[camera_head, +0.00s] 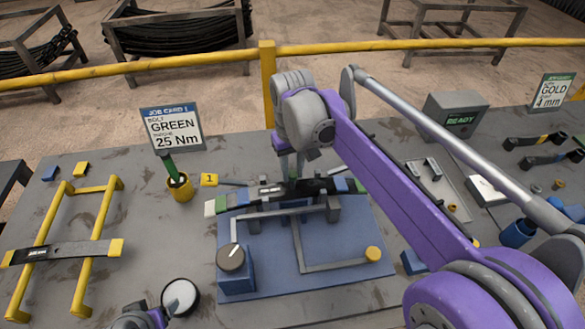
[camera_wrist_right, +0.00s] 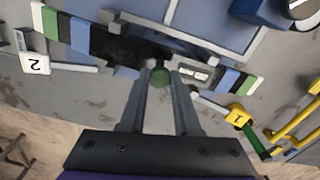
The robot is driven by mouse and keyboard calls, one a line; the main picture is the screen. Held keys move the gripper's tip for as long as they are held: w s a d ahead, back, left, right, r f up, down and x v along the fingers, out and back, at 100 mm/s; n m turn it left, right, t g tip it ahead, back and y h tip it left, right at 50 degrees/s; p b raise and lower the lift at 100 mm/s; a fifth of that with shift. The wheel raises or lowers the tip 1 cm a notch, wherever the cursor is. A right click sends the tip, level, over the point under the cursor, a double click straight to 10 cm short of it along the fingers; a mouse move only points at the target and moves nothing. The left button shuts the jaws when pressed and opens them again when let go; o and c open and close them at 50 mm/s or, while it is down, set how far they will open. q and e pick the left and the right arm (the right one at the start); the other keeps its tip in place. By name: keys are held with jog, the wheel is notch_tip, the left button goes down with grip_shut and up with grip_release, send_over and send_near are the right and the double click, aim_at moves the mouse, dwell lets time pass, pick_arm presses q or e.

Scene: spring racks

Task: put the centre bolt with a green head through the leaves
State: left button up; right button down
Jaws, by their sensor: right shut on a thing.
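My right gripper (camera_head: 291,172) is above the middle of the leaf stack. In the right wrist view its two fingers (camera_wrist_right: 160,82) are shut on the green head of the centre bolt (camera_wrist_right: 160,75). The bolt's shank is hidden, so I cannot tell whether it is in the leaves' hole. The dark leaves (camera_head: 312,187), with white, green and blue ends, lie across the blue fixture (camera_head: 345,235); they also show in the right wrist view (camera_wrist_right: 105,43).
A job card (camera_head: 173,130) reads GREEN, 25 Nm, behind a yellow cup (camera_head: 180,190) holding a green-handled tool. A yellow rack (camera_head: 45,225) stands left with a leaf across it. A grey READY box (camera_head: 455,115) stands at back right. A round white-faced thing (camera_head: 181,296) is at front.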

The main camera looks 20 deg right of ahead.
aim_at(292, 173)
pick_arm(q)
jog(key=shift+s+f, duration=0.1)
jog(key=shift+f, duration=0.15)
pick_arm(e)
jog(key=shift+f, duration=0.35)
jog(key=shift+c, duration=0.3)
grip_release()
jog(key=shift+r, duration=0.1)
jog(key=shift+r+p, duration=1.55)
jog(key=shift+r, duration=1.95)
pick_arm(q)
jog(key=w+r, duration=0.1)
jog(key=r, duration=0.2)
jog(key=w+r, duration=0.1)
jog(key=r, duration=0.1)
jog(key=shift+w, duration=0.35)
jog(key=shift+s, duration=0.1)
pick_arm(e)
jog(key=shift+s, duration=0.1)
